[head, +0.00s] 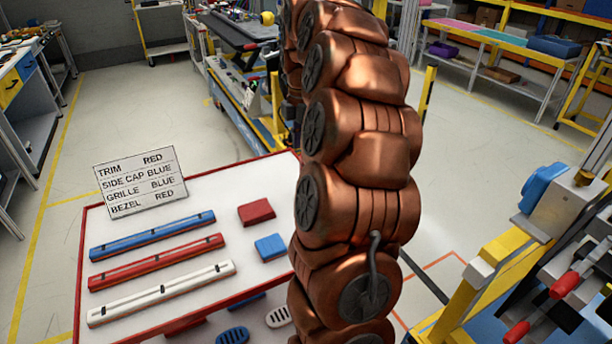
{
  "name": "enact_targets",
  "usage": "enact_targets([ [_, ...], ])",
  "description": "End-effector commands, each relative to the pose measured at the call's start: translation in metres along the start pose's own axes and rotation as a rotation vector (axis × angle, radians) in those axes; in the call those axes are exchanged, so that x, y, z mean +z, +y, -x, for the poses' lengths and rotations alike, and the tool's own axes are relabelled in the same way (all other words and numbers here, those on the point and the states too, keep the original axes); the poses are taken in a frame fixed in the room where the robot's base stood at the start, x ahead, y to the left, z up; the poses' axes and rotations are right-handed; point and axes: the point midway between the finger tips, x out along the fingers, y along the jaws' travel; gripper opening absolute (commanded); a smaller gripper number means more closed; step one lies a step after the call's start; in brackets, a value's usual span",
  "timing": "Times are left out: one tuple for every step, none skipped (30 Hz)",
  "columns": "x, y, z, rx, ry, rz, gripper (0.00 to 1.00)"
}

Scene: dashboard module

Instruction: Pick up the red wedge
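A small red wedge-like block (256,212) lies on the white, red-edged table (228,190), near its back right part. It sits just behind a similar small blue block (270,247). My copper-coloured arm stands upright to the right of both blocks and hides the right side of the table. My gripper is not in view. Nothing is seen touching the red block.
Blue (152,236), red (157,262) and white (162,293) long strips lie left of the blocks. A sign (141,182) stands at the back left. Oval slotted pieces (232,336) lie at the front edge. A yellow-framed fixture (500,270) stands at right.

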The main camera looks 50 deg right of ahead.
Motion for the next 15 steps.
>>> enact_targets([
  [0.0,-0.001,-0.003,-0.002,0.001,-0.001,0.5],
  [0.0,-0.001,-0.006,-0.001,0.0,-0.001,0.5],
  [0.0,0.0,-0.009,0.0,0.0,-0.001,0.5],
  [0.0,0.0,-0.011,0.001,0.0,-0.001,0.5],
  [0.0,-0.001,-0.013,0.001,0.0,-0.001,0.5],
  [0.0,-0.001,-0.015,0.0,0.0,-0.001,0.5],
  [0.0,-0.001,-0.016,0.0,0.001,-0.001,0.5],
  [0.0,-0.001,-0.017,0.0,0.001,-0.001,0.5],
  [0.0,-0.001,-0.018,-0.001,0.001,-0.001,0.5],
  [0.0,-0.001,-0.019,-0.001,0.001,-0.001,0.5],
  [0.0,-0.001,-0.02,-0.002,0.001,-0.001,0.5],
  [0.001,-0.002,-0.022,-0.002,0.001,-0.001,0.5],
  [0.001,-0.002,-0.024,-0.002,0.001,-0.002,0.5],
  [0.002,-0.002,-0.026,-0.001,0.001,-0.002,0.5],
  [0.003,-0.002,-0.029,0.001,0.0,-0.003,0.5],
])
